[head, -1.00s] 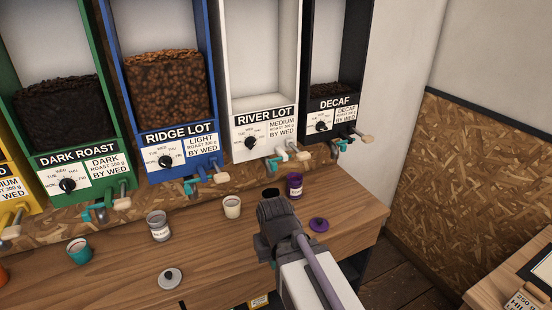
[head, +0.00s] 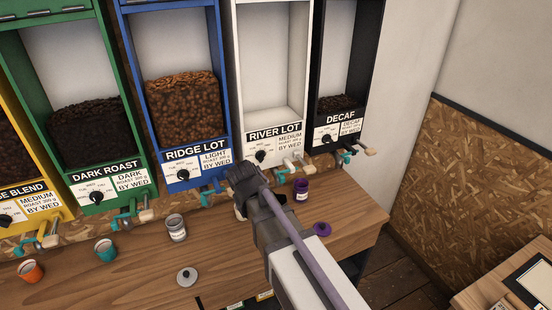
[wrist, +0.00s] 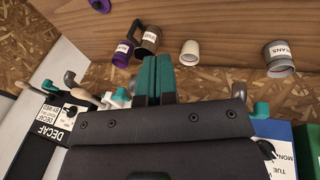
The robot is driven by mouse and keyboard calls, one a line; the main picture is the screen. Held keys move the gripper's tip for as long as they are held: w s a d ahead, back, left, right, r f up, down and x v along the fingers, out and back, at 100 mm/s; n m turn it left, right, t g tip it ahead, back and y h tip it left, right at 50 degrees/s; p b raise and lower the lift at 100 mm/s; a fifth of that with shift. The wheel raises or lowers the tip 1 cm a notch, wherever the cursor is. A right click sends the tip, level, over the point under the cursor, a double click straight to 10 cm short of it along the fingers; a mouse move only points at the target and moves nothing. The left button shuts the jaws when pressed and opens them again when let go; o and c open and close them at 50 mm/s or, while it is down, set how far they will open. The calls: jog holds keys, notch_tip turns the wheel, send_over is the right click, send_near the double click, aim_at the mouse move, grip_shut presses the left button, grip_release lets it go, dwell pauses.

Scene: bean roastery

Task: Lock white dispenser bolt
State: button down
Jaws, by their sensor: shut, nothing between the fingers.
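The white dispenser (head: 268,108), labelled RIVER LOT, stands between the blue and black ones; no beans show in it. Below its label are a white fitting (head: 292,163) with a pale handle and a small teal piece (head: 281,177). I cannot tell whether its bolt is locked. The white fitting also shows left of my fingers in the wrist view (wrist: 119,98). My gripper (head: 244,180) is in front of the gap between the blue and white dispensers, left of these fittings. Its teal fingers (wrist: 153,80) are shut and empty, apart from the fittings.
The blue dispenser (head: 190,152) and black dispenser (head: 340,118) flank the white one, with similar fittings. On the wooden counter (head: 140,275) stand a purple tin (head: 301,190), a BEANS tin (head: 176,229) and a purple lid (head: 321,229). A cream cup (wrist: 190,53) is near my fingers.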

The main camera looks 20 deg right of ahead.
jog(key=w+r+m+t+h, duration=0.1)
jog(key=w+r+t+h, duration=0.1)
jog(key=w+r, duration=0.3)
jog(key=w+t, duration=0.1)
jog(key=w, duration=0.3)
jog(key=shift+d+r, duration=0.3)
jog(key=shift+w+f, duration=0.1)
jog(key=w+d+f+b, duration=0.4)
jog(key=d+f+b, duration=0.4)
jog(key=shift+w+d, duration=0.15)
jog(key=shift+w, duration=0.2)
jog(key=shift+r, duration=0.1)
